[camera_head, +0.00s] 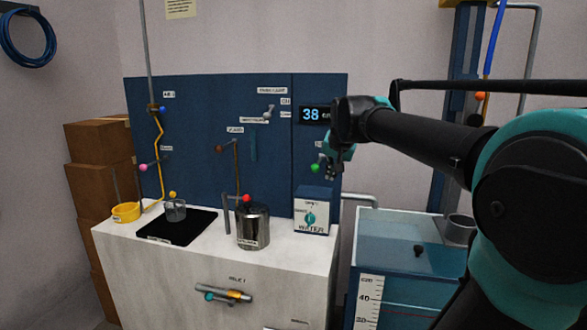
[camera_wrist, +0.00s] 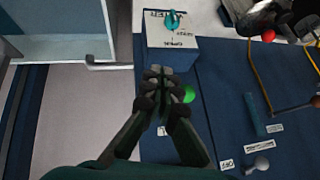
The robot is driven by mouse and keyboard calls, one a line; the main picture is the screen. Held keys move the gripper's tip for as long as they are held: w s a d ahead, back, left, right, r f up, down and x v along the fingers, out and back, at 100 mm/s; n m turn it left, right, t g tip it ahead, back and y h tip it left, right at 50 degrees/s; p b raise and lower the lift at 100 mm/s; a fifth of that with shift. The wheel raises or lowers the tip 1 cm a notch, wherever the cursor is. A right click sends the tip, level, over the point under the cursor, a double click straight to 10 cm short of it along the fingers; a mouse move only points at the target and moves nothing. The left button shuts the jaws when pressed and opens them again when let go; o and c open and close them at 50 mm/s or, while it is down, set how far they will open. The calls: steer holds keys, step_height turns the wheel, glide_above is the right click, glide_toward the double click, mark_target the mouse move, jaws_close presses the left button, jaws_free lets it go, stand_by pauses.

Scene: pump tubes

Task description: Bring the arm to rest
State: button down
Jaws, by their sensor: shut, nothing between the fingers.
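My gripper (camera_head: 334,168) is in front of the right part of the blue panel (camera_head: 200,130), beside a green ball knob (camera_head: 315,168) and above the blue-and-white WATER box (camera_head: 313,212). Its fingers are shut and empty. In the wrist view my gripper (camera_wrist: 158,78) points towards the WATER box (camera_wrist: 172,55), and the green knob (camera_wrist: 189,94) shows just right of the fingers. I cannot tell whether the fingers touch the knob. My arm reaches in from the right in the head view.
A white counter (camera_head: 150,285) carries a metal pot (camera_head: 253,228), a black mat (camera_head: 190,232), a clear beaker (camera_head: 175,211) and a yellow bowl (camera_head: 126,212). A blue glass-topped tank (camera_head: 400,245) stands to the right. Cardboard boxes (camera_head: 95,145) are stacked at left. A display (camera_head: 315,115) reads 38.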

steer(key=s+d+f+n+g, duration=0.1)
steer(key=s+f+n, duration=0.1)
steer(key=s+f, duration=1)
steer(key=s+d+f+n+g, duration=0.1)
steer(key=s+f+n+g, duration=0.1)
steer(key=s+f, duration=1)
step_height(320, 180, down, 9)
steer(key=shift+s+d+r, duration=0.1)
steer(key=shift+s+d, duration=0.05)
steer(key=shift+d, duration=0.2)
steer(key=shift+d, duration=0.1)
